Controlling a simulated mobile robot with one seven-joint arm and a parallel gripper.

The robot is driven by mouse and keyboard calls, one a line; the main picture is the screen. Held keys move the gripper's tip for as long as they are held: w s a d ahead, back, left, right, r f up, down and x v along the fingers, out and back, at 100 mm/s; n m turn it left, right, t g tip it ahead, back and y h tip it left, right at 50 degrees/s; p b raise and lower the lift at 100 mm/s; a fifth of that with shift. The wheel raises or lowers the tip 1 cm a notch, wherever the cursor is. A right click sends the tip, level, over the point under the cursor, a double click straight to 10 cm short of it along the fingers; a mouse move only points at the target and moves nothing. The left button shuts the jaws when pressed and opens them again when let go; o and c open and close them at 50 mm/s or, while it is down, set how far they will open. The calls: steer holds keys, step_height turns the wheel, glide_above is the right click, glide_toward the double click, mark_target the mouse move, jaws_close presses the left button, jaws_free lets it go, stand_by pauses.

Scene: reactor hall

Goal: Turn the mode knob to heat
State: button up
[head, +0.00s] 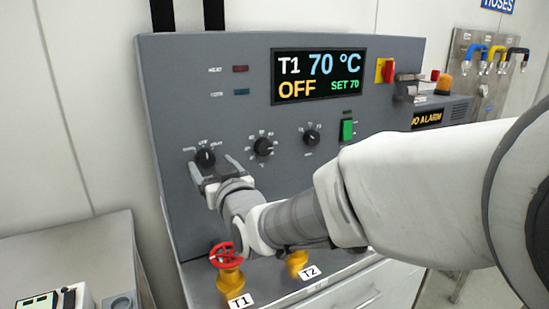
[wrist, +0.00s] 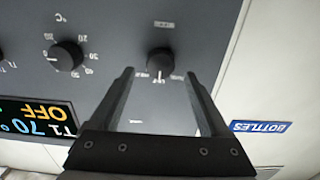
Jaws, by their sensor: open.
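The mode knob (head: 205,157) is the black leftmost knob on the grey control panel, with small labels above it. In the wrist view the mode knob (wrist: 160,62) shows its white pointer at the middle label, which is too small to read surely. The display (head: 319,76) reads T1 70 °C, OFF, SET 70. My gripper (head: 213,166) is open at the mode knob. In the wrist view my gripper (wrist: 159,73) has one finger on each side of the knob, with gaps between. Whether the tips reach the knob's depth is unclear.
A temperature knob (head: 263,146) and a third knob (head: 311,136) sit to the right, then a green switch (head: 347,130). Below are a red valve wheel (head: 226,256) marked T1 and a yellow T2 valve (head: 297,261). The HEAT lamp (head: 240,69) looks dark.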

mark_target(206, 159)
steer(key=shift+x, duration=1.3)
jaws_close()
steer(key=shift+f+m+b, duration=0.1)
steer(key=shift+m+b, duration=0.2)
steer(key=shift+b, duration=0.2)
steer(key=shift+f+m+b, duration=0.1)
steer(key=shift+m+b, duration=0.5)
steer(key=shift+b, duration=0.2)
steer(key=m+b, duration=0.2)
steer(key=shift+b, duration=0.4)
steer(key=m+b, duration=0.4)
steer(key=m, duration=0.2)
steer(key=shift+w+d, duration=0.1)
